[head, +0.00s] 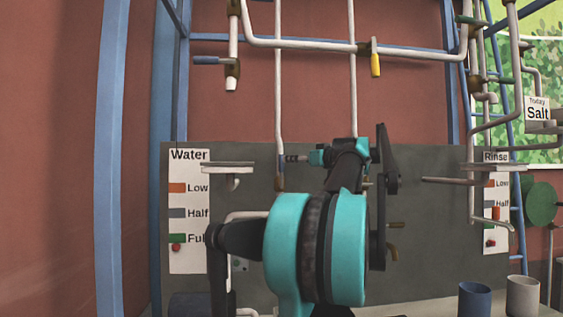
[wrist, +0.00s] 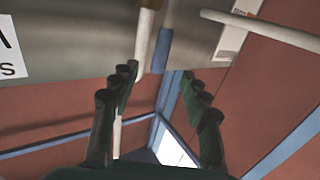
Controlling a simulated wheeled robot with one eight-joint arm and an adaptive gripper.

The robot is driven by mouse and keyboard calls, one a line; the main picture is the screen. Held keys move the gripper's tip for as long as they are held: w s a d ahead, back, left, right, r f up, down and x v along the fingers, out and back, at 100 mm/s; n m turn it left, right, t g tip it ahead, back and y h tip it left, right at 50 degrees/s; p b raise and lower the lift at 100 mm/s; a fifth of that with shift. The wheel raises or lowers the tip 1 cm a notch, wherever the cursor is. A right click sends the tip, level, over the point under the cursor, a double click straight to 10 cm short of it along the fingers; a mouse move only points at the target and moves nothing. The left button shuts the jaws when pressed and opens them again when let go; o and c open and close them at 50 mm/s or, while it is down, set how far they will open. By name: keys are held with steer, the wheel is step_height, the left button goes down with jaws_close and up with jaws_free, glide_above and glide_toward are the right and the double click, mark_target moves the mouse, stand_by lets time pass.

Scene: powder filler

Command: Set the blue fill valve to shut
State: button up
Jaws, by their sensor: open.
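The blue fill valve's lever (head: 207,60) shows at the upper left of the head view. It lies level and points left, across the upright white pipe, from a brown valve body (head: 232,68). My gripper (wrist: 158,72) is open in the wrist view, with dark fingers spread at left and right and nothing gripped. A white pipe with a tan fitting (wrist: 146,22) and a blue bar (wrist: 161,50) show beyond the gap; I cannot tell if that bar is the lever. In the head view my arm stands in front of the panel, below and right of the lever.
A yellow-handled valve (head: 375,63) hangs from the cross pipe. The grey panel (head: 440,240) carries a Water sign (head: 189,156) and a Rinse sign (head: 495,157). A blue cup (head: 475,299) and a grey cup (head: 523,296) stand at lower right. Blue posts (head: 110,150) rise at left.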

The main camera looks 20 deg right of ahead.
mark_target(282, 163)
steer(key=x, duration=0.7)
steer(key=shift+w+a+f, duration=0.1)
steer(key=shift+w, duration=0.25)
jaws_close()
